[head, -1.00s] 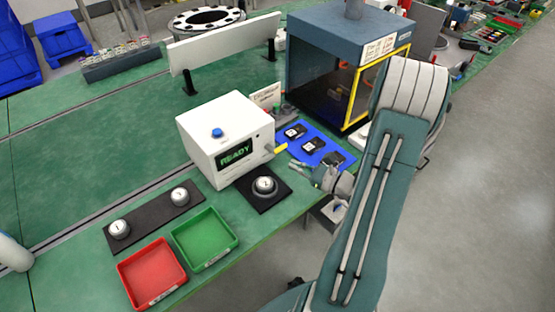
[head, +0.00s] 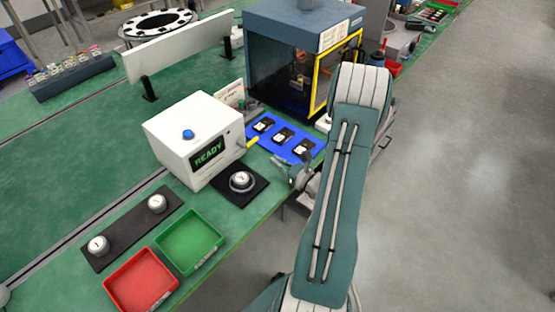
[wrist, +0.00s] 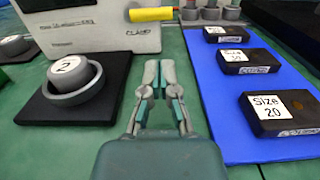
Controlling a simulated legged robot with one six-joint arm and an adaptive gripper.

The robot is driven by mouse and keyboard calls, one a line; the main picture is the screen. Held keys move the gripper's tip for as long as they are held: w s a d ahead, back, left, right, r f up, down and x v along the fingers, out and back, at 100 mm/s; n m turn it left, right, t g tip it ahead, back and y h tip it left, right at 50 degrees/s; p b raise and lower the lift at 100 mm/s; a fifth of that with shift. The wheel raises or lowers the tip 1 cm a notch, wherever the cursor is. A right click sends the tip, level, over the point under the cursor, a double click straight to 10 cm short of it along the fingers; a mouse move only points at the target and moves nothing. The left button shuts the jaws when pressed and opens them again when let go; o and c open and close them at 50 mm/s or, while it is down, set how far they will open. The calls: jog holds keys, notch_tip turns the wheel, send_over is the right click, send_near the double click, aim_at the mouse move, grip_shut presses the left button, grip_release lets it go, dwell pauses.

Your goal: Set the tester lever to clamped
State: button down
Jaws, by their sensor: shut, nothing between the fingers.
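The tester (head: 195,130) is a white box with a blue button on top and a screen reading READY. Its yellow lever (head: 253,142) sticks out from the right side. In the wrist view the lever (wrist: 151,14) lies roughly level at the top edge, above a side label reading CLAMP; the tester wall (wrist: 75,32) is left of it. My gripper (head: 279,165) is right of and nearer than the lever, apart from it. In the wrist view my gripper (wrist: 160,75) has its fingers together, with nothing between them, pointing toward the tester below the lever.
A round weight marked 2 (wrist: 72,75) sits on a black pad left of my gripper. A blue mat (wrist: 235,100) with three black blocks lies to the right. Green (head: 190,240) and red (head: 142,280) trays stand in front. A blue-grey chamber (head: 300,60) stands behind.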

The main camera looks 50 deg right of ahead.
jog(key=w, duration=0.6)
jog(key=shift+w+d, duration=0.1)
jog(key=shift+w, duration=0.2)
jog(key=shift+w+r, duration=0.1)
jog(key=shift+w, duration=0.15)
jog(key=shift+d, duration=0.2)
jog(key=shift+a+r+n, duration=0.2)
jog(key=shift+a+n, duration=0.2)
jog(key=shift+d, duration=0.1)
